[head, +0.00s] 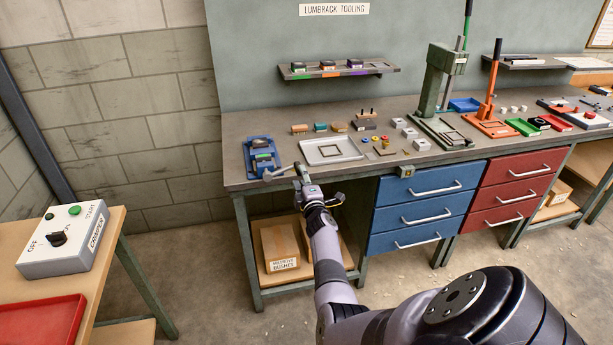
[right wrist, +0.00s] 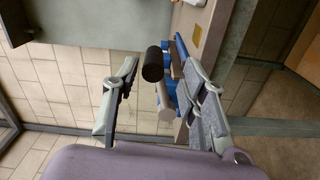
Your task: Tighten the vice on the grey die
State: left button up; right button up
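The blue vice (head: 250,145) sits on the left end of the workbench. A dark grey block with a green mark, seemingly the grey die (head: 262,158), lies between its jaws; I cannot tell how tightly. The vice's light grey handle (head: 279,172) points towards the front right. My right gripper (head: 302,172) is at the bench's front edge, close to the handle's end. In the right wrist view its fingers are apart, with the handle's black knob (right wrist: 152,64) and a grey bar (right wrist: 165,108) showing between them, not visibly gripped. The blue vice (right wrist: 181,52) is beyond. My left gripper is out of view.
A white tray (head: 312,158) stands right of the vice, with small blocks behind it. A green press (head: 436,85) and an orange press (head: 490,105) stand further right. A grey control box (head: 70,240) and red tray (head: 40,322) are on the left table.

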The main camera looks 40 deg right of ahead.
jog(key=v, duration=0.7)
jog(key=shift+s+a, duration=0.3)
jog(key=shift+c, duration=0.5)
